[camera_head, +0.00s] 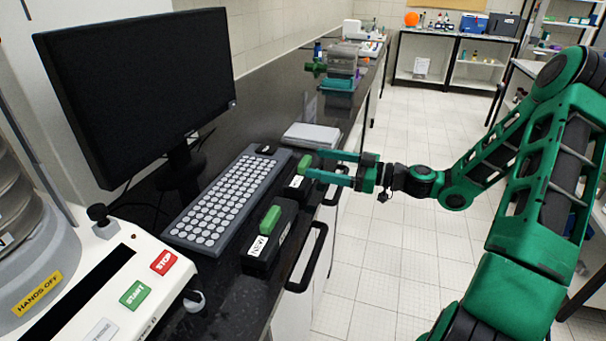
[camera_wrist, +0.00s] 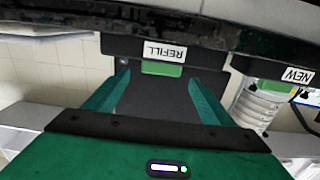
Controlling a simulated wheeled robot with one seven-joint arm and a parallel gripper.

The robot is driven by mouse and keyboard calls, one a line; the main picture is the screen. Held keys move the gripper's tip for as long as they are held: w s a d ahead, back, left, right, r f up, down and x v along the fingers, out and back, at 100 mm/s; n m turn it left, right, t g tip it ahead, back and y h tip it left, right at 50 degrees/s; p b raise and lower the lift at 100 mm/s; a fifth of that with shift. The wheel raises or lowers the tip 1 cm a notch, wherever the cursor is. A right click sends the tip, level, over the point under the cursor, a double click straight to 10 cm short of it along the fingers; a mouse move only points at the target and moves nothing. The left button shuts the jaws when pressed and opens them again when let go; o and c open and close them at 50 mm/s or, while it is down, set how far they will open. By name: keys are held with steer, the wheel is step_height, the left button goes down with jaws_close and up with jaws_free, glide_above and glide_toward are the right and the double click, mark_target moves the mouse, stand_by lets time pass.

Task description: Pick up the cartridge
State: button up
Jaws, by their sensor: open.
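Two black boxes with a green block on top stand on the dark counter. The nearer box (camera_head: 268,252) has a "NEW" label and a green block (camera_head: 270,219). The farther box (camera_head: 293,192) has a "REFILL" label and a green block (camera_head: 304,163). I cannot tell which part is the cartridge. My gripper (camera_head: 315,163) is open at the farther box, reaching in from the right. In the wrist view my gripper (camera_wrist: 159,78) has a finger on either side, with the REFILL green block (camera_wrist: 162,69) near and between the fingertips. Contact is not clear.
A keyboard (camera_head: 225,200) and a mouse (camera_head: 266,149) lie left of the boxes, before a monitor (camera_head: 140,85). A grey flat device (camera_head: 311,136) lies behind. Dark handles (camera_head: 309,258) stick out at the counter's front edge. The floor to the right is open.

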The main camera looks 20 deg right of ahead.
mark_target(309, 162)
steer(key=shift+x, duration=2.8)
steer(key=shift+f, duration=0.15)
steer(key=c, duration=1.5)
